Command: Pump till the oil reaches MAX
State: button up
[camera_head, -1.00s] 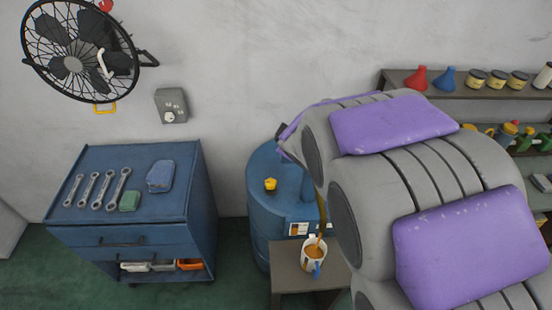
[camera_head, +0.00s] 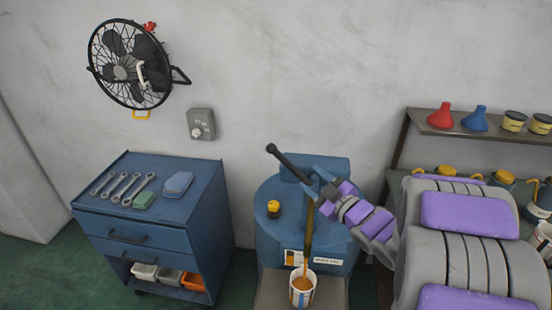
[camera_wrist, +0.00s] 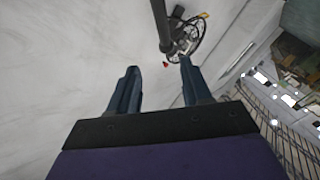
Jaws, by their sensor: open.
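A blue oil drum (camera_head: 275,238) stands against the wall, with a black pump lever (camera_head: 290,163) slanting up to the left above it. Brown oil runs from the pump's spout (camera_head: 309,230) into a white cup (camera_head: 303,296) below. Brown oil shows inside the cup, but its level against a MAX mark cannot be read. My gripper (camera_head: 318,184) is open beside the lower part of the lever. In the wrist view, the dark lever (camera_wrist: 161,25) passes beyond the tips of my open gripper (camera_wrist: 157,70); contact cannot be told.
The cup stands on a small grey stand (camera_head: 268,292). A blue tool cabinet (camera_head: 150,225) with wrenches is on the left, and a wall fan (camera_head: 125,72) hangs above. A shelf (camera_head: 425,127) with funnels and tins is on the right. Green floor shows between cabinet and drum.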

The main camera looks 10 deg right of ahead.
jog(key=b, duration=0.1)
send_near(281, 154)
jog(key=w+a, duration=0.4)
jog(key=w, duration=0.6)
jog(key=shift+w+f+b, duration=0.1)
jog(key=shift+f+b, duration=0.15)
jog(key=shift+b, duration=0.15)
jog(key=shift+w+a, duration=0.3)
jog(key=shift+a, duration=0.45)
jog(key=shift+w+a, duration=0.3)
jog(key=shift+a, duration=0.4)
jog(key=shift+d, duration=0.8)
jog(key=c, duration=0.6)
jog(key=shift+a, duration=0.25)
grip_shut()
jog(key=shift+r, duration=0.1)
